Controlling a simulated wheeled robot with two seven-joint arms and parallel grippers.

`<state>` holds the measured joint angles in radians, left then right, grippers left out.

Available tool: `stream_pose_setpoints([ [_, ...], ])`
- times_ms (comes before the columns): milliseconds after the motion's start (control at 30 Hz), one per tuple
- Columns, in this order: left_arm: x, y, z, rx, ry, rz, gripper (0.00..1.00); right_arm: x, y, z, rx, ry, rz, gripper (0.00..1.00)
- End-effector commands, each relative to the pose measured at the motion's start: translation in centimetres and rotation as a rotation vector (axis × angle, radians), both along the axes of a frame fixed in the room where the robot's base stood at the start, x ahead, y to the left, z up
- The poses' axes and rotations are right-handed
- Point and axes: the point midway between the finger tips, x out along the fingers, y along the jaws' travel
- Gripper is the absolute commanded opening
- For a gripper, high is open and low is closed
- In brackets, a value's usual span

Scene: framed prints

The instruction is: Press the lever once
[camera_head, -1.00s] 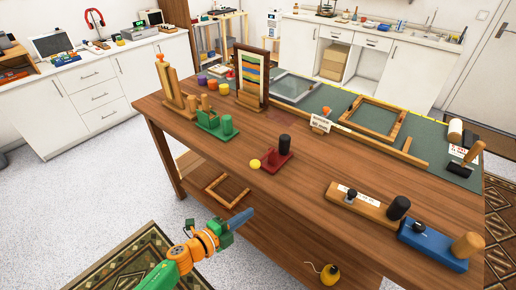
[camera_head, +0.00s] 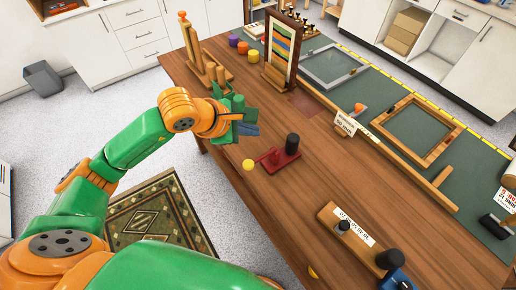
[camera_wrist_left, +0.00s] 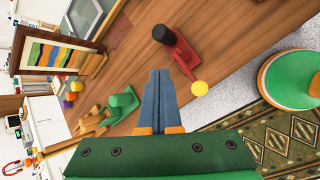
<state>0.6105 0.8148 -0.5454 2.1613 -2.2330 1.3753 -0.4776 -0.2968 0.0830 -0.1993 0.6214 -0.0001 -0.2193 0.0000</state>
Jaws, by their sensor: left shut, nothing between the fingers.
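A red lever device (camera_head: 283,163) with a yellow ball knob (camera_head: 248,165) and a black cylinder (camera_head: 292,144) stands on the wooden table near its left edge. The knob sticks out toward that edge. In the left wrist view the red device (camera_wrist_left: 183,55), its knob (camera_wrist_left: 199,88) and the black cylinder (camera_wrist_left: 165,33) show just beyond and right of the fingers. My left gripper (camera_head: 250,129) is shut and empty, held above the table edge, behind and apart from the knob in the head view. It also shows in the wrist view (camera_wrist_left: 159,72). My right gripper is out of view.
A green device (camera_wrist_left: 121,105) stands left of the fingers in the wrist view. Wooden posts (camera_head: 205,62) and a framed striped panel (camera_head: 280,50) stand farther back. Bare table lies around the red device.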

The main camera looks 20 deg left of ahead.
Motion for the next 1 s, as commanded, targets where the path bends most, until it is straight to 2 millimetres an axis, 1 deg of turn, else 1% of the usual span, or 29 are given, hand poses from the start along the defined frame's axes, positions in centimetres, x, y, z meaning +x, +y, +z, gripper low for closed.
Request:
stream_pose_setpoints([
  [267,0.0,0.0,0.0,0.002,-0.002,0.001,0.0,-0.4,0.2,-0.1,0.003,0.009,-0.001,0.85],
  [367,0.0,0.0,-0.5,0.002,0.0,0.001,0.0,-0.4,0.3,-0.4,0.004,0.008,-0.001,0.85],
  [767,-0.4,0.3,-6.4,0.0,0.002,0.001,0.0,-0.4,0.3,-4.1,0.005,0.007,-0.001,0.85],
  [833,-0.5,0.4,-7.5,0.0,0.001,0.001,0.0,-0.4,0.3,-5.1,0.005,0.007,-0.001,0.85],
  [900,-0.5,0.4,-8.1,0.001,-0.001,0.001,0.0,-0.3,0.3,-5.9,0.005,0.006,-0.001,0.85],
  [1000,-0.6,0.4,-8.7,-0.001,0.0,0.001,0.0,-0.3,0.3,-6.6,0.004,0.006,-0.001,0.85],
])
